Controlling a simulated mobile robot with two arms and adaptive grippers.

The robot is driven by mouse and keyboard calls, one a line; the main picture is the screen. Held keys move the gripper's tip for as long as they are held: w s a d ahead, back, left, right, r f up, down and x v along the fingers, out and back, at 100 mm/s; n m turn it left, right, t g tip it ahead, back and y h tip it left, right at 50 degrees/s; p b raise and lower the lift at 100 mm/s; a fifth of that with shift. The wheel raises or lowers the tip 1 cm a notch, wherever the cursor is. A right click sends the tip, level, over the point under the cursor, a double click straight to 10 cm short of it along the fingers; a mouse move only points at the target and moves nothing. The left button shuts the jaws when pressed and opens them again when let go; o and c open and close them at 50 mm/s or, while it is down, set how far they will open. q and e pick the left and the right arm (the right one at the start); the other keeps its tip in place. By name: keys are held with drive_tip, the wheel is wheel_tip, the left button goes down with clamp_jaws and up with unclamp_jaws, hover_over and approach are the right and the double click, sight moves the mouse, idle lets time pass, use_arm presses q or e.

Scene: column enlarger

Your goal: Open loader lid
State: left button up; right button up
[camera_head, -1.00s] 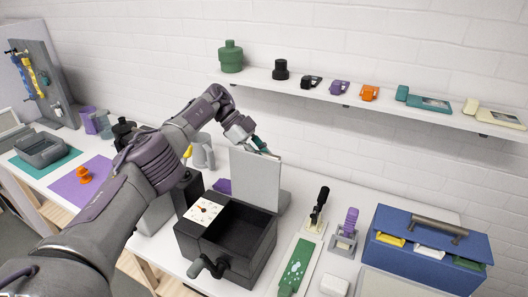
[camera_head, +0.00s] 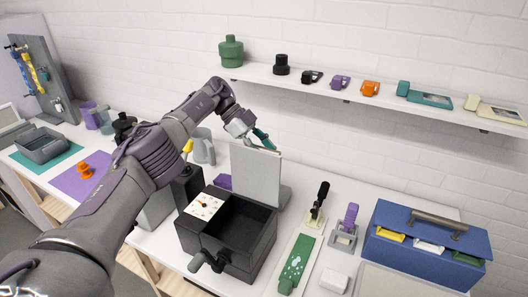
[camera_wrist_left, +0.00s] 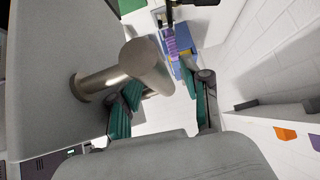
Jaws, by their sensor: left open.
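The loader (camera_head: 245,255) is a dark box with an open, empty-looking tray, a white dial (camera_head: 204,207) and a crank (camera_head: 208,262). Its light grey lid (camera_head: 256,178) stands upright at the back of the tray. My left gripper (camera_head: 264,140) is at the lid's top edge, behind it, with teal finger pads. In the left wrist view, the lid (camera_wrist_left: 50,60) fills the left side, and its metal knob (camera_wrist_left: 125,75) sticks out by the open fingers (camera_wrist_left: 162,92). The knob is not clasped. My right gripper is out of view.
A blue case (camera_head: 425,255) stands on the right. A green-topped strip (camera_head: 297,262) and small black and purple tools are beside the loader. A wall shelf (camera_head: 385,97) with several items runs behind.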

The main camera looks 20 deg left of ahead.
use_arm(q)
wheel_tip(320, 180, up, 10)
drive_tip(key=shift+f, duration=0.25)
idle(0.5)
